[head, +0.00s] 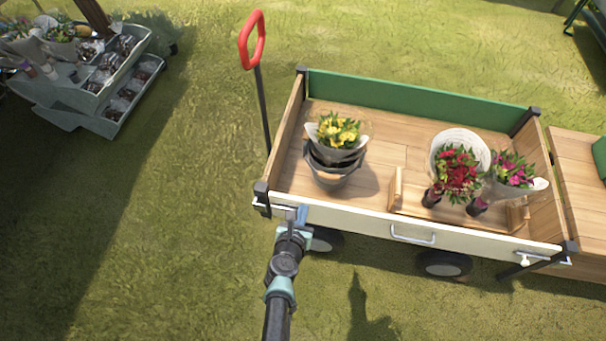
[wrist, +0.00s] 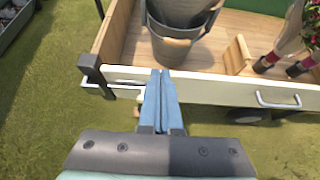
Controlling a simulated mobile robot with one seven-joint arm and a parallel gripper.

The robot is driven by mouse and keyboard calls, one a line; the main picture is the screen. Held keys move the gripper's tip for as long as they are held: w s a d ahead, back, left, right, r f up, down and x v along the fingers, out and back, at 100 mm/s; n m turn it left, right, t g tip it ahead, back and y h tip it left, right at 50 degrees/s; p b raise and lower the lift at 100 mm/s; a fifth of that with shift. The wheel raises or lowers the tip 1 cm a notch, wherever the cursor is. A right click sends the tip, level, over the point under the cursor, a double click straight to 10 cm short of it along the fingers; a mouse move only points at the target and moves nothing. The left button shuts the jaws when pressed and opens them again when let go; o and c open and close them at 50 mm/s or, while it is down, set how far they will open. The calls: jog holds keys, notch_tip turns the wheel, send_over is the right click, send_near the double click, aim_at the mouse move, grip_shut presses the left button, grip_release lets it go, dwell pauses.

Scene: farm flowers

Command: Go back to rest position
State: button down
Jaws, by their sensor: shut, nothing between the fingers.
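My gripper (wrist: 160,88) is shut and empty, its blue fingers pressed together in the wrist view. In the head view my gripper (head: 301,214) is at the near left corner of the wooden cart (head: 390,146), by its cream front panel. I cannot tell whether the fingertips touch the panel. A dark bucket (head: 332,172) with a paper-wrapped bunch of yellow flowers (head: 338,130) stands inside the cart at the left. The bucket also shows beyond my fingers in the wrist view (wrist: 174,47).
A wooden caddy (head: 397,200) with red flowers (head: 458,172) and pink flowers (head: 513,170) stands at the cart's right. The cart has a red handle (head: 252,40) at the left. A wooden table (head: 577,165) adjoins on the right. A tiered stand (head: 75,105) is far left. Grass between is clear.

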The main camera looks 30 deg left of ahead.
jog(key=shift+s+r+p, duration=0.15)
jog(key=shift+r+p, duration=0.15)
jog(key=shift+r, duration=0.2)
